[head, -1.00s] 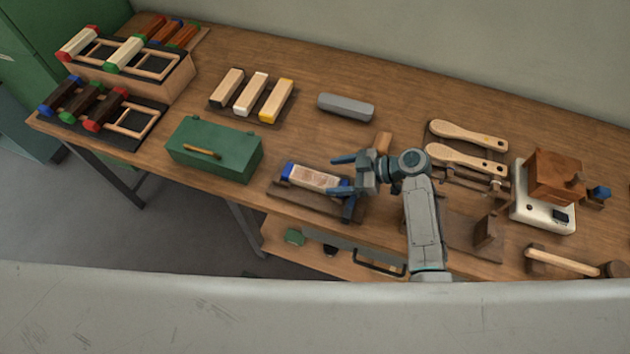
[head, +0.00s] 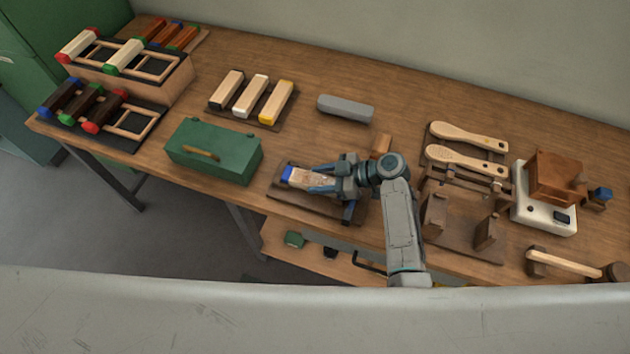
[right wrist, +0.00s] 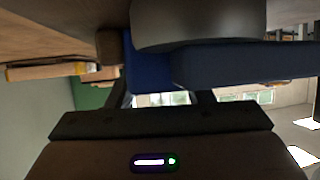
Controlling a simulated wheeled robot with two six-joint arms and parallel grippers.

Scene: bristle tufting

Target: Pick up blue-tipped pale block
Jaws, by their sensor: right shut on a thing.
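The blue-tipped pale block (head: 300,176) lies on a dark wooden stand (head: 287,198) near the front edge of the table, its blue end toward the left. My right gripper (head: 318,180) reaches it from the right, and its fingers are shut around the block's right part, which they hide. In the right wrist view, a blue surface (right wrist: 147,72) shows close to the camera beside a large grey shape; I cannot tell there how the block sits in the fingers. My left gripper is in neither view.
A green box (head: 214,150) stands left of the stand. A grey rounded bar (head: 346,108) and a rack of pale blocks lie behind. Two wooden paddles (head: 466,160), a white scale (head: 543,211) with a brown block, and a mallet (head: 562,262) are to the right.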

